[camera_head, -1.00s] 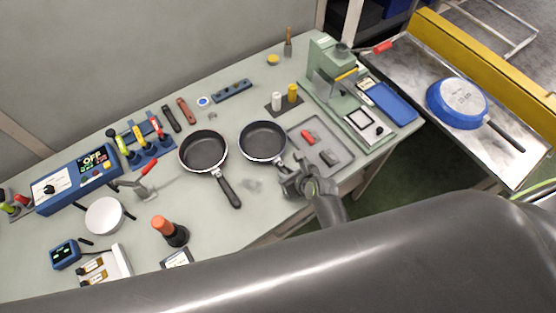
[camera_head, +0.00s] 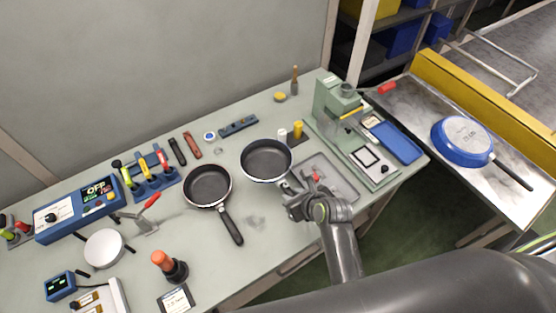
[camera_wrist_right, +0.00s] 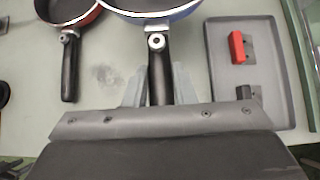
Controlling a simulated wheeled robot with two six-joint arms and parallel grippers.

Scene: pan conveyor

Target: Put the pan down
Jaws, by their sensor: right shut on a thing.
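A dark pan with a blue outside (camera_head: 266,160) is over the middle of the workbench, in front of the white and yellow cylinders. It appears to be held a little above the surface, but the gap is hard to judge. My right gripper (camera_head: 297,198) is shut on its black handle. In the right wrist view the handle (camera_wrist_right: 158,75) lies between the two fingers, with the pan's near rim at the top edge. My left gripper is not in view.
A second, red-sided pan (camera_head: 207,186) lies to the left. A grey tray (camera_head: 345,184) with a red block is to the right, before a green press (camera_head: 345,130). A blue upturned pan (camera_head: 462,141) lies on the metal conveyor (camera_head: 420,115). Bare bench shows in front of the pans.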

